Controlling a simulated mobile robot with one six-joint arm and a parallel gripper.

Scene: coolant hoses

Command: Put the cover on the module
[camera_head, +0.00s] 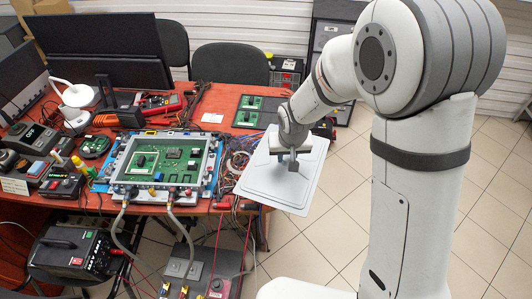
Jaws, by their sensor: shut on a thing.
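The module (133,192) lies on the table as an open grey frame with green circuit boards inside, on a blue base. Its top is uncovered. Two hoses (183,234) run from fittings on its front edge and hang over the table edge. The cover (268,196) is a flat light-grey plate with rounded corners. My gripper (292,164) is shut on the cover near its upper middle, and the cover hangs tilted at the table's right edge, to the right of the module. The fingertips are small in this view, so the exact grip is hard to see.
A red-brown table (222,97) carries monitors (105,45), test devices and loose cables (238,158). Another green board (248,110) lies behind the cover. A black power unit (72,255) and a grey box (200,272) stand in front. Tiled floor is free at the right.

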